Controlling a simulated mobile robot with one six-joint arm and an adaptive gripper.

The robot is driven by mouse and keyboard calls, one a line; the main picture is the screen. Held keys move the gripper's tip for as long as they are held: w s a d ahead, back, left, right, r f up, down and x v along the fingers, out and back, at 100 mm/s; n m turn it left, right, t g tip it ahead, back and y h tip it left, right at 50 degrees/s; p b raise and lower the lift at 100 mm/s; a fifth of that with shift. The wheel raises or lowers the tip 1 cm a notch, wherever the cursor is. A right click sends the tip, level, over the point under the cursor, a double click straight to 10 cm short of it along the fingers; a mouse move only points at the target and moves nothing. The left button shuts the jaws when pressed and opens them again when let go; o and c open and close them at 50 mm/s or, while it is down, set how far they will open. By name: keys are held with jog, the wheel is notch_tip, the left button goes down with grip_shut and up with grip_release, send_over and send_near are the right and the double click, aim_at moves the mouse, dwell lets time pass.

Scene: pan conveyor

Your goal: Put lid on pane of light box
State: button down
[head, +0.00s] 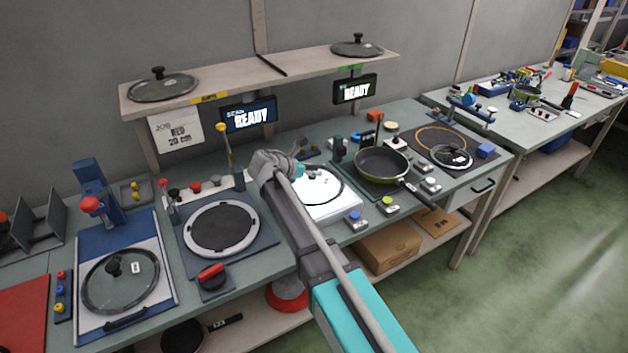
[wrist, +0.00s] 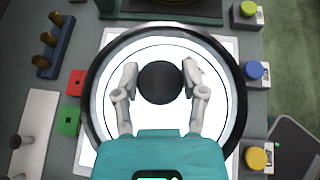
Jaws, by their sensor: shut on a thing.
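The glass lid (wrist: 225,92) has a dark rim and a round black knob (wrist: 160,84). My gripper (wrist: 160,72) is shut on the knob, one finger on each side. The lid is over the lit white pane of the light box (wrist: 232,165), whose corners show past the rim in the wrist view. In the head view the lid's right side (head: 340,186) shows over the light box (head: 348,207), while my arm hides the left part. I cannot tell whether the lid touches the pane.
A frying pan (head: 380,163) stands right of the light box, with its handle toward the front edge. A dark round plate (head: 222,226) is on the left. Another lid (head: 120,282) lies farther left. Buttons (wrist: 256,70) line the light box's right side in the wrist view.

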aim_at(309, 177)
jog(key=shift+f+b, duration=1.15)
jog(key=shift+f, duration=0.25)
jog(key=shift+f, duration=0.1)
jog(key=shift+c, duration=0.8)
grip_release()
jog(key=shift+s+a+r+p, duration=0.2)
jog(key=shift+s+r+p, duration=0.05)
jog(key=shift+r+p, duration=0.1)
jog(key=p+v, duration=0.5)
jog(key=v, duration=0.6)
jog(key=shift+s+a, duration=0.1)
jog(key=shift+a, duration=0.05)
jog(key=shift+f, duration=0.1)
